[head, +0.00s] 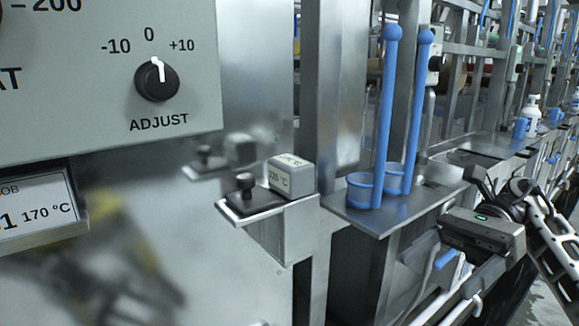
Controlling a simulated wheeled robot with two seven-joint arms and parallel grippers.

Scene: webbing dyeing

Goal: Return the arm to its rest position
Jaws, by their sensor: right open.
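My right gripper (482,222) is at the right of the head view, on the arm that comes in from the right edge. Its grey body carries a small green light. It is open, and I see nothing held in it. It is to the right of the small steel shelf (408,212) with the blue ladles, and appears apart from them. Its fingertips are hard to make out against the machinery. My left gripper is not in view.
Two long-handled blue ladles (384,120) stand on the shelf. A bracket (300,215) holds a grey block (291,175) marked in °C and a black knob (245,185). An ADJUST dial (157,80) is at upper left. A white bottle (531,115) stands farther back.

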